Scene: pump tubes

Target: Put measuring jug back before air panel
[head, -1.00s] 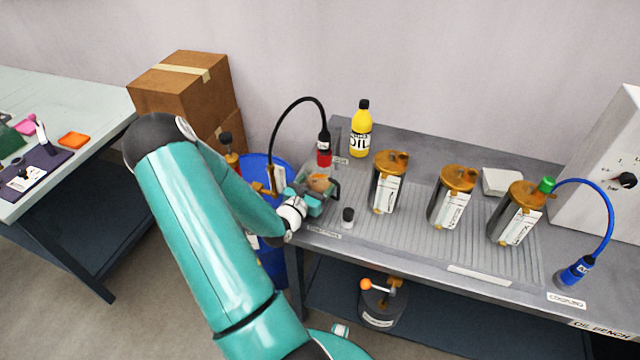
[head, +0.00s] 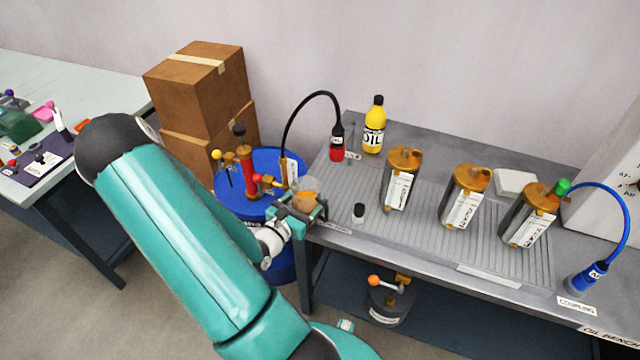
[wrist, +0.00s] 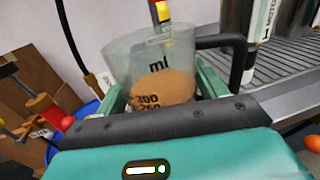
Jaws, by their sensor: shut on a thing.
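The measuring jug (wrist: 150,62) is clear with "ml" marks, a black handle on its right and brownish-orange liquid inside. My gripper (wrist: 162,90) is shut on the jug, with a green finger on each side of it. In the head view the jug (head: 306,197) in my gripper (head: 297,208) is at the bench's left end, beside the blue drum. The jug's base is hidden by my gripper. A pale panel (head: 612,165) with a dark knob, probably the air panel, stands at the bench's right end, cut off by the picture edge.
A black hose with a red end (head: 337,150) arches near the blue drum (head: 232,205). Boxes (head: 195,85) stand behind.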

